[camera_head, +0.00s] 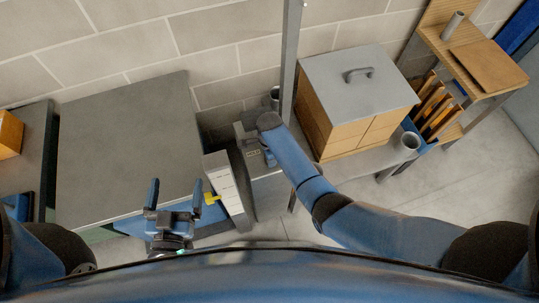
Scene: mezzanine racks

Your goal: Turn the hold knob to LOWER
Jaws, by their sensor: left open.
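A yellow knob or lever (211,198) sticks out from the left side of a narrow white panel (224,182); it may be the hold knob, but no LOWER marking can be read. My left gripper (172,196) is open and empty, with its two fingers pointing up the picture, left of the yellow part and apart from it. My right arm reaches from the right to a grey box (247,150) with small labels on it. The right gripper's fingers are mostly hidden by the arm's end, so its opening cannot be seen.
A large grey tabletop (125,145) fills the left. A grey post (290,55) stands behind my right arm. A wooden cabinet with a grey lid (355,105), a mug (410,142) and a blue bin of folders (418,130) are at the right. Brick wall behind.

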